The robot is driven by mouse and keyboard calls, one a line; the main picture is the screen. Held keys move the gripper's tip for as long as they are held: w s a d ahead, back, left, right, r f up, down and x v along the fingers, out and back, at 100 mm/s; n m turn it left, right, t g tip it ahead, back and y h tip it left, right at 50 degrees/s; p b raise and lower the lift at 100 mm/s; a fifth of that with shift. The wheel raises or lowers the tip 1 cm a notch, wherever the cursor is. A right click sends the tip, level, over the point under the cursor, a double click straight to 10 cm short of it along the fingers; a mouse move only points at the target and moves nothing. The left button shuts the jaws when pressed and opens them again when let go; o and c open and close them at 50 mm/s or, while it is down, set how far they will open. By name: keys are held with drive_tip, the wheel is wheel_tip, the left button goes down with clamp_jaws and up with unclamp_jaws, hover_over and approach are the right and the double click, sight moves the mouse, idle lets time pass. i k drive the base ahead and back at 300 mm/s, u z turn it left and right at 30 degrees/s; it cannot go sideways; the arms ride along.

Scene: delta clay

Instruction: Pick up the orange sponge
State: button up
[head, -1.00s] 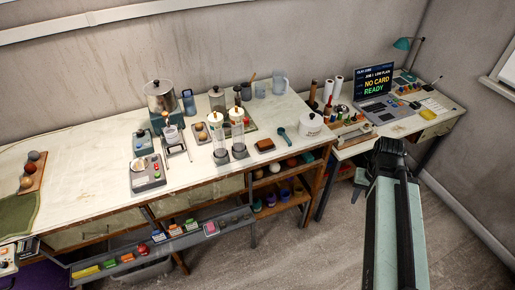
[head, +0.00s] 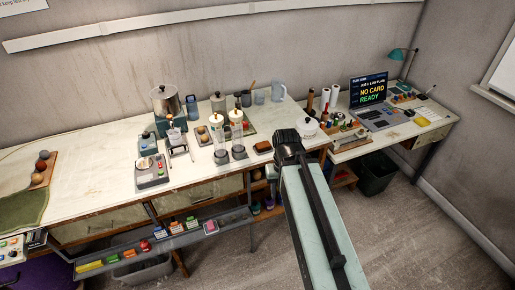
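A small orange-brown block (head: 263,147), which looks like the orange sponge, lies flat near the front edge of the long white workbench (head: 95,190). It is right of two clear cylinders with pale tops. My gripper (head: 287,135) is seen from behind, just right of the block in the picture, and appears apart from it. Its fingers are hidden by its own dark body, so I cannot tell whether it is open or shut. My arm covers part of the bench's right end and the shelves below.
Clear cylinders (head: 237,133) stand close left of the block. A white lidded pot (head: 307,127) stands right of my gripper. A scale-like device (head: 152,173) is further left. A narrow tray of coloured items (head: 165,245) hangs along the bench front.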

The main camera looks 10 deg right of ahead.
sight(263, 146)
drive_tip(key=i, duration=1)
drive_tip(key=k, duration=0.5)
drive_tip(key=u, duration=2.5)
drive_tip(key=k, duration=0.7)
drive_tip(key=z, duration=1)
drive_tip(key=i, duration=0.9)
